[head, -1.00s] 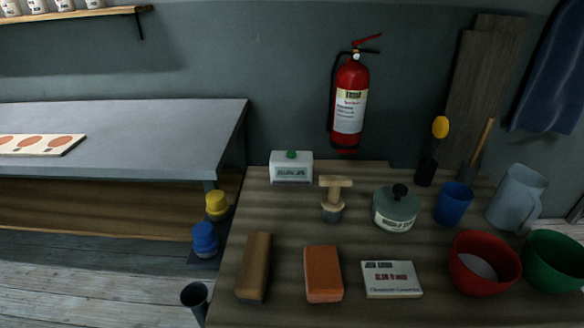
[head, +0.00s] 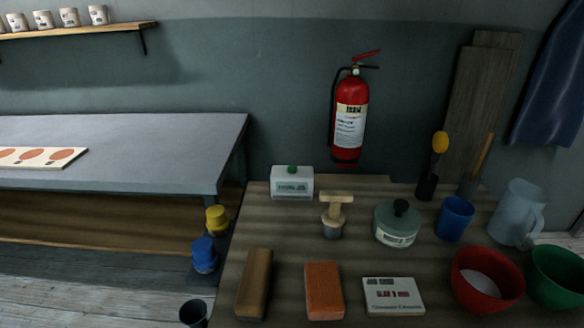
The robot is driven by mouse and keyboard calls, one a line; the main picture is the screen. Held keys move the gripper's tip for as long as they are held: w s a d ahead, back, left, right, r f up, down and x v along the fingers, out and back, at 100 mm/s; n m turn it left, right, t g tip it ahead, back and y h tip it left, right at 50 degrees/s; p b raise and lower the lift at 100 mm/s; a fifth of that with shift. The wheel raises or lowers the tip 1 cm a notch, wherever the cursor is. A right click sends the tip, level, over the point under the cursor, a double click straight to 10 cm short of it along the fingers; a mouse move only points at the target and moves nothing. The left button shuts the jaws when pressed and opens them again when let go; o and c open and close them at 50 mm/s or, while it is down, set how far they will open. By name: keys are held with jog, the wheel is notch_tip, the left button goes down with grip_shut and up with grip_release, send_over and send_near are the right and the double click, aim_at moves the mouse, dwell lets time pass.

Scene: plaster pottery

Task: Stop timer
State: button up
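The timer (head: 292,184) is a small white box with a grey display and a green button (head: 292,169) on top. It stands upright at the back left of the wooden table, near the wall. The display's digits are too small to read. My gripper is not in the head view.
The wooden table (head: 290,232) also holds a wooden-handled tool (head: 335,212), a green lidded jar (head: 397,224), a brown block (head: 255,283), an orange sponge (head: 323,290), a white box (head: 393,296) and red and green bowls. A fire extinguisher (head: 350,118) hangs behind. The space in front of the timer is clear.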

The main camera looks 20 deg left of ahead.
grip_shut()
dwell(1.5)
